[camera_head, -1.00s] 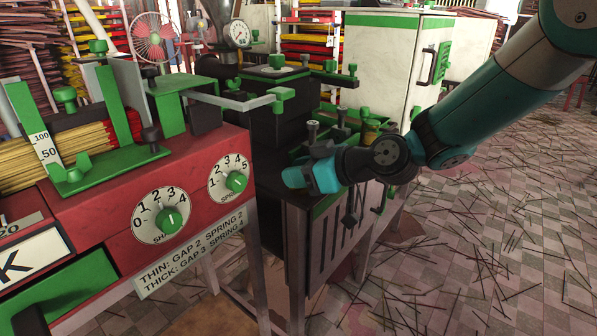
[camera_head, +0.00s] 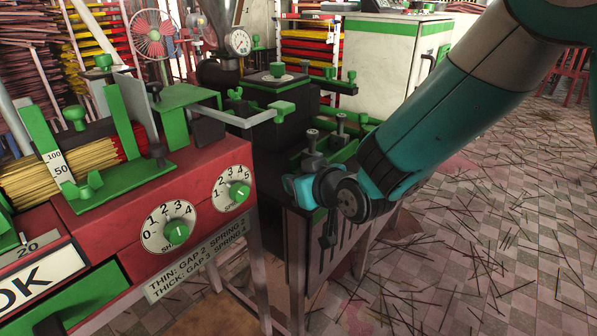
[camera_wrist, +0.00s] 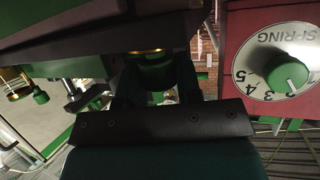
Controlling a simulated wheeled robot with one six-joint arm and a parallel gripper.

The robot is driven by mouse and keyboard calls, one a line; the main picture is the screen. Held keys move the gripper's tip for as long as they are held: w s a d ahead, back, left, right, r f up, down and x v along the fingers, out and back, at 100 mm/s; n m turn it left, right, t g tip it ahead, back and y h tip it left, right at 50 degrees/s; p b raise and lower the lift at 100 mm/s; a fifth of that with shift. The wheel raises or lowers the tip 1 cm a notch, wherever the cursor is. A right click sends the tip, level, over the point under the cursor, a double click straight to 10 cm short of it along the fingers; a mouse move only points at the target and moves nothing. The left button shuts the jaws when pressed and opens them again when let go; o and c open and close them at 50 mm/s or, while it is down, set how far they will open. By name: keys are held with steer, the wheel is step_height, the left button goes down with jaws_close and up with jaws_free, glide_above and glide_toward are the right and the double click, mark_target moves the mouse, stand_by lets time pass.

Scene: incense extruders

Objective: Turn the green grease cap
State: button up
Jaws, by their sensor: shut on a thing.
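In the wrist view, the green grease cap (camera_wrist: 153,73) sits under a dark housing with a brass ring at its neck. My gripper (camera_wrist: 157,82) has its dark fingers on either side of the cap and is shut on it. In the head view, my gripper (camera_head: 303,188) is at the front of the dark machine, beside the red machine's right end. The cap does not show clearly there, hidden by my gripper and the machine's parts. I cannot tell how far the cap is turned.
The red machine (camera_head: 215,160) stands left with two numbered dials; its spring dial (camera_wrist: 278,75) is close by in the wrist view. A second brass-and-green fitting (camera_wrist: 20,88) lies left there. Black-knobbed posts (camera_head: 312,140) stand above my gripper. Sticks litter the tiled floor (camera_head: 470,240).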

steer(key=shift+s+a+f+m+t+h+b, duration=0.15)
steer(key=shift+m+t+h+b, duration=0.2)
steer(key=shift+m+h, duration=0.25)
steer(key=shift+a+m+t+h+b, duration=0.1)
steer(key=shift+m+t+h+b, duration=0.2)
steer(key=shift+m+h, duration=0.3)
steer(key=m+h+b, duration=0.1)
steer(key=m+t+h+b, duration=0.1)
steer(key=h+b, duration=0.1)
steer(key=shift+f+m, duration=0.2)
steer(key=shift+m, duration=0.2)
steer(key=m+h+b, duration=0.2)
steer(key=h, duration=0.1)
steer(key=shift+d+r+m, duration=0.1)
steer(key=shift+r+m, duration=0.05)
steer(key=shift+m, duration=0.15)
steer(key=shift+d+r+m+g+h, duration=0.1)
steer(key=shift+m+g+h, duration=0.45)
steer(key=shift+m+h, duration=1.45)
steer(key=shift+h, duration=0.4)
steer(key=o, duration=0.9)
